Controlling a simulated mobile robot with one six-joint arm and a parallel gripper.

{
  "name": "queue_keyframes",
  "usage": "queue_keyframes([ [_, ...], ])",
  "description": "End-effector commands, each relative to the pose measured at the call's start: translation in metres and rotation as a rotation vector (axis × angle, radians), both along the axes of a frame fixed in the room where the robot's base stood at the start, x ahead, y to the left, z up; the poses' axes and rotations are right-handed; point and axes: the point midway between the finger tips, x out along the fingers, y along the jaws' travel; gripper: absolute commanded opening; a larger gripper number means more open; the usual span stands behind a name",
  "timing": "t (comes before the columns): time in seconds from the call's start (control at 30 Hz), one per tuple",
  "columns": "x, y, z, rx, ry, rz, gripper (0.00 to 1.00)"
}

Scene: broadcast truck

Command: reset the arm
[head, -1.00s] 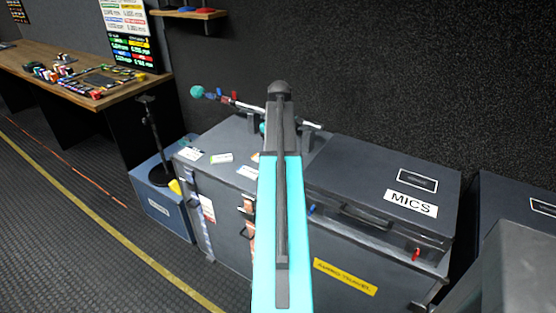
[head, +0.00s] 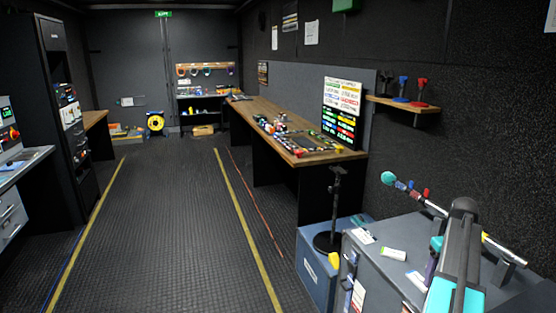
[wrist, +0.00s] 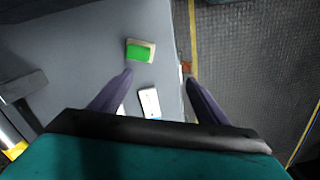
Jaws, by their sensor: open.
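My arm shows at the lower right of the head view, with its dark joint and cyan link over the grey case (head: 400,255). My gripper (wrist: 159,75) is open in the wrist view, its two purple fingers apart with nothing held between them. Below it are the grey case top and its edge beside the dark floor. A green-and-white item (wrist: 140,50) lies on the case near the left fingertip, and a small white item (wrist: 149,102) lies between the fingers as seen from above. In the head view only a bit of purple finger shows beside the arm.
A boom pole with a teal tip (head: 388,178) rests in holders on the case. A black stand (head: 335,210) rises from a blue case on the left. A wooden desk (head: 290,150) and a wall shelf (head: 402,104) lie beyond. The floor aisle (head: 180,220) is clear.

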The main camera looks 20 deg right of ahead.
Motion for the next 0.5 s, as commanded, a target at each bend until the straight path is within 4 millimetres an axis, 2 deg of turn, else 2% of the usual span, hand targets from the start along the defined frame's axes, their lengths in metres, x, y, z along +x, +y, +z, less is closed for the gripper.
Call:
queue_keyframes([
  [0.03, 0.014, 0.014, -0.012, 0.015, 0.010, 0.028, 0.69],
  [0.2, 0.047, 0.060, -0.054, 0.060, 0.050, 0.109, 0.69],
  [0.5, 0.080, 0.152, -0.128, 0.138, 0.130, 0.245, 0.69],
])
